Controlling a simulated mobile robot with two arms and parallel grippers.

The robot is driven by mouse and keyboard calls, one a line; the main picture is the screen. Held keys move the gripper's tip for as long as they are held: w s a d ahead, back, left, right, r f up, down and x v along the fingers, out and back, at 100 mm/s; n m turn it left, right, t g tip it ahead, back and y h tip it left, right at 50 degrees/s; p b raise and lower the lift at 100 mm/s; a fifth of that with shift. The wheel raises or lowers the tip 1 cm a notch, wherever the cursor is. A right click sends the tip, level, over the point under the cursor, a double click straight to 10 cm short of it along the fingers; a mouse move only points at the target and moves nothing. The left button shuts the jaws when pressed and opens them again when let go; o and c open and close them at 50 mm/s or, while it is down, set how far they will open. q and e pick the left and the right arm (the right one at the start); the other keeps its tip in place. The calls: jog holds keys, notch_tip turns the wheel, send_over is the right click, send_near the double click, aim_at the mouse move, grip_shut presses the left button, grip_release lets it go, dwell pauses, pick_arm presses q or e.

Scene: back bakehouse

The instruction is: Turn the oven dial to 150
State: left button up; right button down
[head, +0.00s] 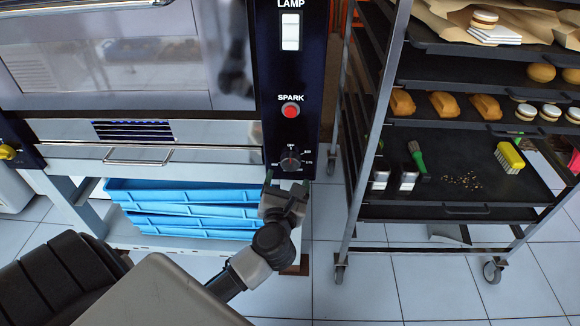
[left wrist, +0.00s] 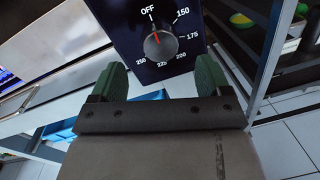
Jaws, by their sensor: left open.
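The oven dial (head: 290,161) is a round dark knob low on the oven's black control panel (head: 312,60). In the left wrist view the dial (left wrist: 160,46) shows a red pointer mark toward OFF. The 150 mark (left wrist: 182,16) is printed up and right of the knob, with 175, 200, 225 and 250 following clockwise. My left gripper (head: 284,190) is open, just below and in front of the dial. In the left wrist view its green-padded fingers (left wrist: 162,82) stand apart below the knob, not touching it. My right gripper is not in view.
Above the dial are a red SPARK button (head: 291,111) and a white LAMP switch (head: 290,32). Stacked blue trays (head: 180,212) sit under the oven. A wheeled rack (head: 366,130) with pastries and tools stands close to the right. Tiled floor is clear in front of it.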

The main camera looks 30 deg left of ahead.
aim_at(290, 164)
pick_arm(q)
jog(key=x, duration=0.6)
jog(key=shift+w+a, duration=0.1)
jog(key=shift+w, duration=0.05)
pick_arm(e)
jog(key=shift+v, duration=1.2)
pick_arm(q)
jog(key=shift+c, duration=0.3)
jog(key=c, duration=0.9)
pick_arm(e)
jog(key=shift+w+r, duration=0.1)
